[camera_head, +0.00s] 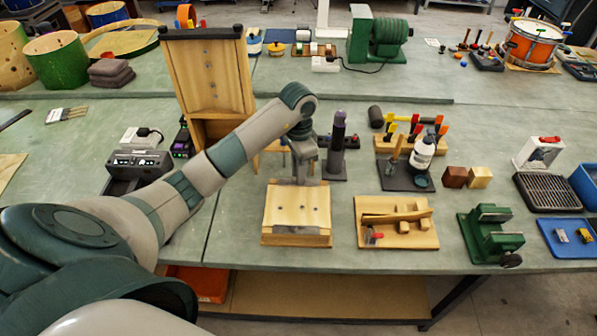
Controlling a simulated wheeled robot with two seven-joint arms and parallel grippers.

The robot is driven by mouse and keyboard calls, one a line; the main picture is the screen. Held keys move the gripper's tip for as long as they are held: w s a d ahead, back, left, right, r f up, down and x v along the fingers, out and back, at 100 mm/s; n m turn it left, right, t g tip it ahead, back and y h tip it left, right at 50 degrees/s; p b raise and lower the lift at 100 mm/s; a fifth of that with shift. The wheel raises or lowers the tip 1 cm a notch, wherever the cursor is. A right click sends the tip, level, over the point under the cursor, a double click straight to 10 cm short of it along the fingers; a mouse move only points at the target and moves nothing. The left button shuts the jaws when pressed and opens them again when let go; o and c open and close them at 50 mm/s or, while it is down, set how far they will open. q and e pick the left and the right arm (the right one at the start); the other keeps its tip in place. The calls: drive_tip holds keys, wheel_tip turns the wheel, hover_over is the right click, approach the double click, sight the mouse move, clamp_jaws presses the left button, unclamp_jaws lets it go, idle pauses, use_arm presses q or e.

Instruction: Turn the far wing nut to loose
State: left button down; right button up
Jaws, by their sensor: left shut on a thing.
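A pale wooden block (297,215) sits near the front edge of the bench, with small dark fittings on its top. My left gripper (302,179) points down over the far edge of this block. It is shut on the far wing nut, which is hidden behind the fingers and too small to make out. Which way the wing nut is turned cannot be seen. My right gripper is not in view.
A tall wooden cabinet (209,75) stands behind my left arm. A dark upright cylinder (338,140) stands close right of my gripper. A wooden board with a clamp (397,222) and a green vise (490,235) lie to the right. Bare bench (235,225) shows left of the block.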

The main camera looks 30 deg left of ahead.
use_arm(q)
drive_tip(key=shift+w+r, duration=0.1)
idle(0.7)
drive_tip(key=c, duration=1.8)
unclamp_jaws()
